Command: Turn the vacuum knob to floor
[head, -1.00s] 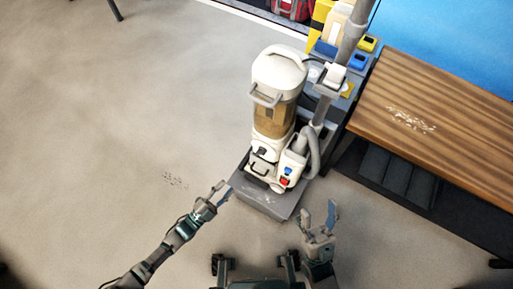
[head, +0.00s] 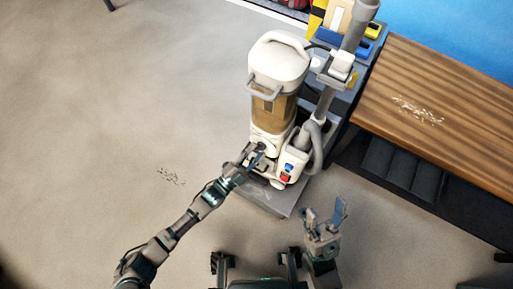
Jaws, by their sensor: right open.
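The vacuum (head: 278,70) stands upright on a grey base at the picture's centre, with a white top and a see-through tan canister. Its lower white front carries a blue control (head: 290,168) and a red one (head: 286,179); which of them is the knob, and any floor marking, is too small to tell. My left gripper (head: 255,155) is at the lower left front of the vacuum, just left of the coloured controls. Its fingers overlap the vacuum, so contact and opening cannot be told. My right gripper (head: 325,213) is open and empty, in front of the base, apart from the vacuum.
A wooden bench (head: 440,110) with pale debris (head: 418,110) stands at the right. The vacuum's grey hose (head: 316,148) and tube (head: 350,38) rise on its right side. More debris (head: 171,176) lies on the floor at left. The left floor is otherwise clear.

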